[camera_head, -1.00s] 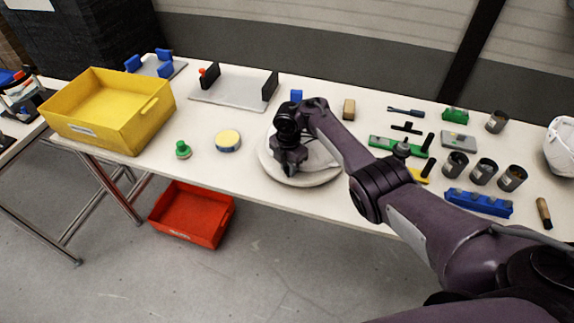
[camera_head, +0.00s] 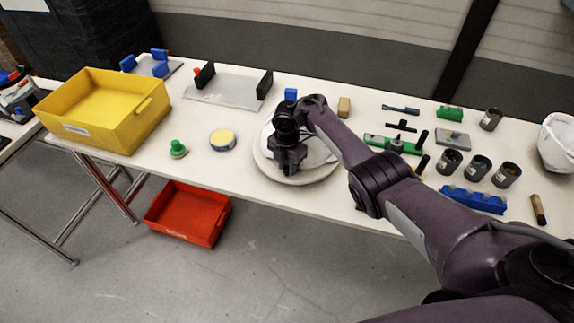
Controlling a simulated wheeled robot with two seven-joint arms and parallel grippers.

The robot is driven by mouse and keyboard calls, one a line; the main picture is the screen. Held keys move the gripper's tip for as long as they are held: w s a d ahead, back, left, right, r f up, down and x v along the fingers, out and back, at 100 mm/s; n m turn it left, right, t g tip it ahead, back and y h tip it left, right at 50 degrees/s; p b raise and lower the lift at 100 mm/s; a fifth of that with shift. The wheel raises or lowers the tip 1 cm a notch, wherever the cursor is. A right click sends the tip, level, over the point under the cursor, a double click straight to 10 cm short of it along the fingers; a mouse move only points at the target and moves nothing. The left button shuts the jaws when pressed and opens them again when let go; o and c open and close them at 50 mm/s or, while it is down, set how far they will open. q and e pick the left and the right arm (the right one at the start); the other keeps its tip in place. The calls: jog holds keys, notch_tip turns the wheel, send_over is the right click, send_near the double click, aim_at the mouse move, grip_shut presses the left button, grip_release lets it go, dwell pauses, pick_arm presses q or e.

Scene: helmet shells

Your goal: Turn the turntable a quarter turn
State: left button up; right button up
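The turntable (camera_head: 262,163) is a round, pale disc on the white table, near the middle of the camera_head view. Something white, perhaps a helmet shell, lies on it, mostly covered by my arm. My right gripper (camera_head: 289,170) points down over the turntable's front half, at or very near its surface. The fingertips are dark and hidden in part, so I cannot tell whether they are open or shut or touching anything. My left gripper is out of view.
A yellow bin (camera_head: 105,112) stands on the table's left end. A green knob (camera_head: 177,149) and a round tin (camera_head: 222,140) sit left of the turntable. Grey cups (camera_head: 478,168), a blue rack (camera_head: 473,199) and tools crowd the right. A red bin (camera_head: 190,214) is on the floor.

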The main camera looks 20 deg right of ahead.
jog(key=o, duration=0.4)
notch_tip(320, 180, up, 8)
jog(key=shift+f+p, duration=0.1)
jog(key=shift+p, duration=0.7)
